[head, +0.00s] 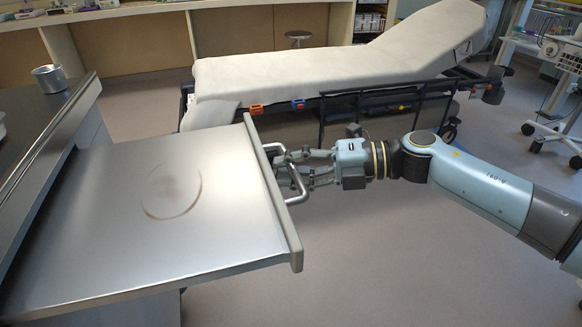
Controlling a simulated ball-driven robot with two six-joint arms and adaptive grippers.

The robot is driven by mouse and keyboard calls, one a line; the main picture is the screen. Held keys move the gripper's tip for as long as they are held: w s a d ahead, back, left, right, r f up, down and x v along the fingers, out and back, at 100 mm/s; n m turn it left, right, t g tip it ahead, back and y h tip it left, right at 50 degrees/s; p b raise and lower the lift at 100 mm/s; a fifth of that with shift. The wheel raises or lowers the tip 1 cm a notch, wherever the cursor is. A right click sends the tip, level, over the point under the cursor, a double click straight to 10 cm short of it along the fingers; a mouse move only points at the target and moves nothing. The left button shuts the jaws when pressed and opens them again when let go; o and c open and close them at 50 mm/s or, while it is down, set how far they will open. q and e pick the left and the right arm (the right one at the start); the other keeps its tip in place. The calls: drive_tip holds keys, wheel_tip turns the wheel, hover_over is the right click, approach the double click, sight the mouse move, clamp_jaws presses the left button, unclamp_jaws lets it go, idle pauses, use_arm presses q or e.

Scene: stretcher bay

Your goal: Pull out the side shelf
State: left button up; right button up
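The side shelf (120,205) is a flat steel panel with a round brownish ring mark. It stands out to the right from under the steel worktop (40,115) at the left. A grey front edge strip (268,190) runs along its right end and carries a bar handle (298,185). My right gripper (288,168) comes from the right and has its fingers at the handle, one above and one below the bar's middle. The fingertips are partly hidden by the handle and edge, so their grip is unclear. My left gripper is out of view.
A stretcher (330,75) with a white mattress and dark side rails stands behind my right gripper. A metal cup (49,78) sits on the worktop. A wheeled equipment cart (550,60) is at the far right. The floor (360,250) below my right arm is clear.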

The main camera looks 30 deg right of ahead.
drive_tip(key=o, duration=0.3)
drive_tip(key=shift+s+d, duration=0.1)
drive_tip(key=v, duration=1.1)
drive_tip(key=shift+s+d, duration=0.2)
drive_tip(key=shift+d, duration=0.15)
